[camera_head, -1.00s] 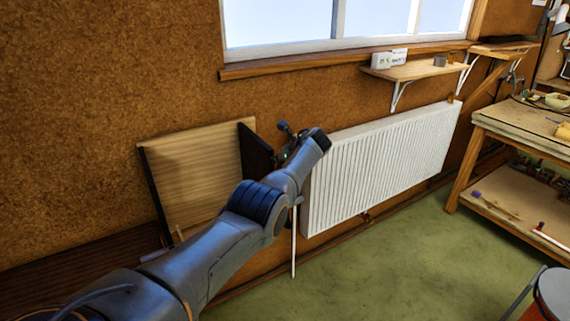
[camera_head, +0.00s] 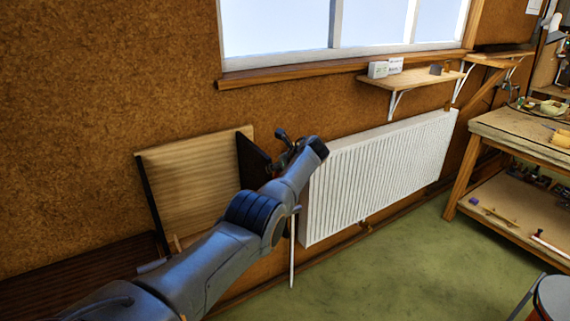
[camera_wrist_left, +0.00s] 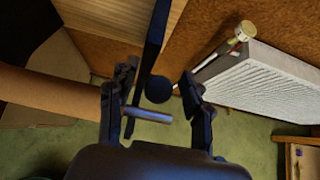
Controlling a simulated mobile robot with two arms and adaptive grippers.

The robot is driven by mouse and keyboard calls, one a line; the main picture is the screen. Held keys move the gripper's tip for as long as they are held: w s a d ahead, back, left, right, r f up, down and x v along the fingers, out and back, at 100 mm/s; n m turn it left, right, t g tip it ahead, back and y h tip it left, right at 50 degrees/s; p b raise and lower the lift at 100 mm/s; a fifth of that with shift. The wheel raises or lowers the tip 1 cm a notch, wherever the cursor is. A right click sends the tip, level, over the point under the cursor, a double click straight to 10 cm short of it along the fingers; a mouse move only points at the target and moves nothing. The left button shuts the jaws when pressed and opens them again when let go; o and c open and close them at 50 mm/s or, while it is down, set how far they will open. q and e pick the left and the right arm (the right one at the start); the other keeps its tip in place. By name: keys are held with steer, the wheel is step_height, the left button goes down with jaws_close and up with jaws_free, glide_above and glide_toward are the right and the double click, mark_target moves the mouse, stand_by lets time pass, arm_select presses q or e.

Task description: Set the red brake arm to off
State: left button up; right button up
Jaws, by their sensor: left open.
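My left gripper (camera_wrist_left: 155,105) is open in the left wrist view, its two dark fingers apart. A dark round knob (camera_wrist_left: 158,89) shows between the fingers, with a grey rod (camera_wrist_left: 148,115) nearer the camera. I cannot tell whether either touches a finger. In the head view my left arm reaches across to the dark board edge beside the radiator, and its wrist hides most of the gripper. A small dark knobbed part (camera_head: 281,134) sticks up there; I cannot tell whether it is a handle. No red brake arm can be clearly made out. My right gripper is not in view.
A wooden panel with a dark side board (camera_head: 252,162) stands against the cork wall. A white radiator (camera_head: 385,175) is right of my wrist, under a small shelf (camera_head: 415,77). A workbench (camera_head: 520,130) stands at the right. The green floor (camera_head: 400,270) between is clear.

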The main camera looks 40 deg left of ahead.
arm_select(q)
steer(key=v, duration=1.2)
steer(key=shift+r, duration=0.1)
steer(key=c, duration=0.4)
steer(key=shift+n+t, duration=0.6)
steer(key=shift+t, duration=0.2)
steer(key=f+b, duration=0.3)
steer(key=f, duration=0.1)
steer(key=shift+w+d+f, duration=0.1)
steer(key=shift+w+d, duration=0.05)
steer(key=shift+d, duration=0.2)
jaws_close()
steer(key=s+d+f+n+t+y+b, duration=0.2)
steer(key=s+f+n+t+b, duration=0.2)
steer(key=f+n+t+b, duration=0.55)
steer(key=s+r+y+b, duration=0.1)
steer(key=s+r+b, duration=0.1)
steer(key=s+b, duration=0.35)
steer(key=r+p+x, duration=0.1)
steer(key=p+x, duration=0.1)
steer(key=x, duration=1.1)
steer(key=shift+s+n, duration=0.2)
steer(key=shift+n, duration=0.15)
